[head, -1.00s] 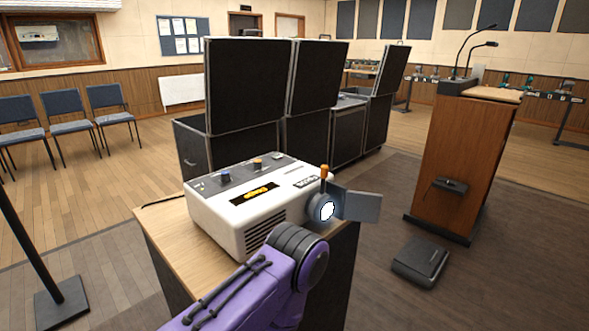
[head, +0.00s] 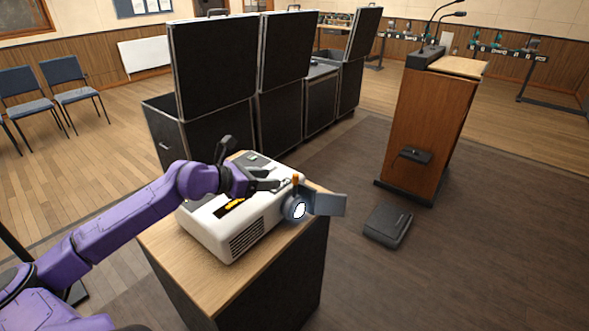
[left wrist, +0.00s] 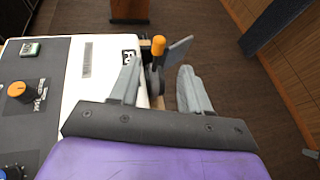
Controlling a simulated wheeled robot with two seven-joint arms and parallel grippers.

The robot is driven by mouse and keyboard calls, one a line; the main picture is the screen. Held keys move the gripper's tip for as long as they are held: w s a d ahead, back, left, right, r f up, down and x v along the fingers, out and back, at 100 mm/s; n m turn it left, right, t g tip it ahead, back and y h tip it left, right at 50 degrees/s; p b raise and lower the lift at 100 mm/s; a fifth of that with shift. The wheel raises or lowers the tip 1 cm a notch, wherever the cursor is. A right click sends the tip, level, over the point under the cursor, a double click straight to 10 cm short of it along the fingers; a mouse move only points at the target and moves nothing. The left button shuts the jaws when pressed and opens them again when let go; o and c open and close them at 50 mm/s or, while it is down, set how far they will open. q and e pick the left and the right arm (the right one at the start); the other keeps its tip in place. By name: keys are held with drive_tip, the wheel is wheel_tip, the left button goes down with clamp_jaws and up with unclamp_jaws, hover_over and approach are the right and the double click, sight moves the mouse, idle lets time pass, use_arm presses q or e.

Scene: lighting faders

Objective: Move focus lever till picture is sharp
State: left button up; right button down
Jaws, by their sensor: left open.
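The white projector (head: 226,225) sits on a wooden-topped stand (head: 165,243). Its lens (head: 297,208) glows at the right end, beside a grey flap (head: 328,203). The focus lever, with an orange tip (head: 296,180), stands up just above the lens. My left gripper (head: 277,183) reaches over the projector, its fingers pointing at the lever. In the left wrist view the orange-tipped lever (left wrist: 158,46) is seen between and beyond the two open fingers (left wrist: 160,90). I cannot tell whether either finger touches it. My right gripper is not in view. No projected picture shows.
Large black cases (head: 214,70) stand behind the stand. A wooden lectern (head: 425,135) is to the right, with a black box (head: 388,225) on the floor near it.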

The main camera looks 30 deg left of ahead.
sight(293, 181)
use_arm(q)
drive_tip(key=shift+w+r, duration=0.1)
drive_tip(key=shift+w, duration=0.2)
drive_tip(key=b+x, duration=0.1)
drive_tip(key=x, duration=0.8)
drive_tip(key=shift+f, duration=0.25)
drive_tip(key=shift+w+d, duration=0.15)
drive_tip(key=shift+w, duration=0.3)
clamp_jaws()
drive_tip(key=b, duration=0.2)
drive_tip(key=s+t+b, duration=0.1)
drive_tip(key=b, duration=0.2)
drive_tip(key=shift+s+f+t, duration=0.3)
drive_tip(key=shift+f, duration=0.1)
drive_tip(key=shift+s+r, duration=0.2)
drive_tip(key=shift+r, duration=0.15)
